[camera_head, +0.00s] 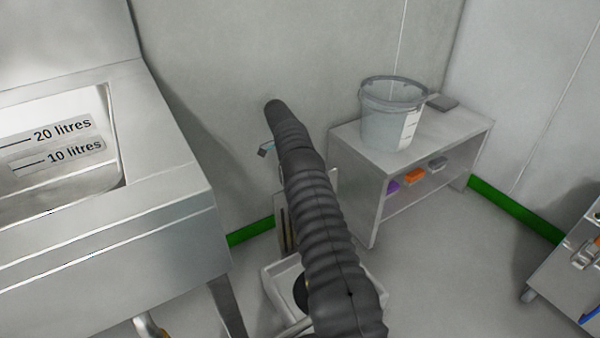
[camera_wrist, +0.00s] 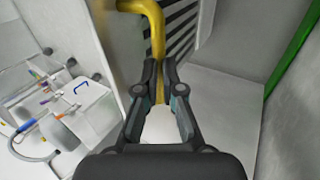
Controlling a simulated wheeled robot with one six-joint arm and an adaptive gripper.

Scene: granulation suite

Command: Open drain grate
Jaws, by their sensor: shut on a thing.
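The drain grate (camera_wrist: 183,28) shows in the wrist view as a light panel with dark slots and a yellow handle (camera_wrist: 148,8). My gripper (camera_wrist: 160,68) is shut on this handle, with the yellow bar between its fingertips. In the head view, a narrow strip of what looks like the grate (camera_head: 283,230) stands steeply tilted behind my arm. Below it is the pale drain frame (camera_head: 272,282) with a dark round opening (camera_head: 300,292), partly covered by my arm. My gripper is hidden in the head view.
A steel sink unit (camera_head: 130,240) stands at left. A low bench (camera_head: 350,195) with a clear bucket (camera_head: 390,118) stands right of my arm. A cart (camera_head: 560,280) is at far right, with open floor (camera_head: 450,270) between. The wrist view shows a cluttered white cart (camera_wrist: 50,115).

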